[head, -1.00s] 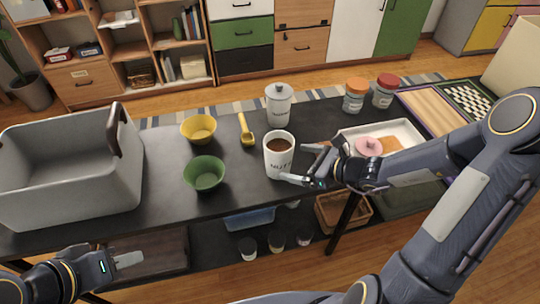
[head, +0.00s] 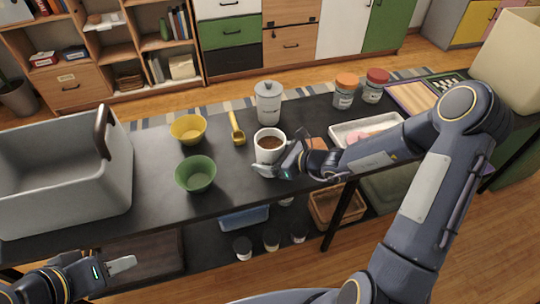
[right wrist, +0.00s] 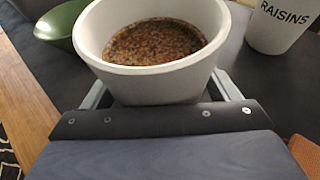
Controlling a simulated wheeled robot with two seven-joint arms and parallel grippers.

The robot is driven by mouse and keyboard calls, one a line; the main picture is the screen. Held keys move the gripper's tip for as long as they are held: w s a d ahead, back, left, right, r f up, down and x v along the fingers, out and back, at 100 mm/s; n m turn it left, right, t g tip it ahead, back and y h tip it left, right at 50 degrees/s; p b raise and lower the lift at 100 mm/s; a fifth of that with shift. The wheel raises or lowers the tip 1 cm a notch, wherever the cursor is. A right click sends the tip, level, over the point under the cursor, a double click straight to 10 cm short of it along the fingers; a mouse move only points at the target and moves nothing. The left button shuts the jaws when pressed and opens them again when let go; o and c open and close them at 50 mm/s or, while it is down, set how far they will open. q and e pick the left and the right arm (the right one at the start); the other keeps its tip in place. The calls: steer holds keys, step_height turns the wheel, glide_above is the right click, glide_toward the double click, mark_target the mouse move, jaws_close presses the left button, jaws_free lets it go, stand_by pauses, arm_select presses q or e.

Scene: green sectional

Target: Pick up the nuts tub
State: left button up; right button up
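The nuts tub (head: 268,155) is a white tapered tub of brown contents, standing upright on the dark table. It fills the upper middle of the right wrist view (right wrist: 150,82). My right gripper (head: 277,168) is low at its near right side, with the fingers apart around it. In the right wrist view the fingers (right wrist: 162,92) lie on either side of the tub, with small gaps near their bases; contact at the tips is hidden. My left gripper (head: 121,264) is empty at the lower left, away from the tub; only one pale finger surface shows clearly.
A green bowl (head: 196,175), yellow bowl (head: 188,128), yellow scoop (head: 237,128) and lidded white canister (head: 268,100) stand nearby. A tub marked RAISINS (right wrist: 277,23) shows in the right wrist view. A grey bin (head: 65,190) fills the table's left end.

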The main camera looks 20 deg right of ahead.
steer(key=c, duration=0.9)
steer(key=shift+r, duration=0.1)
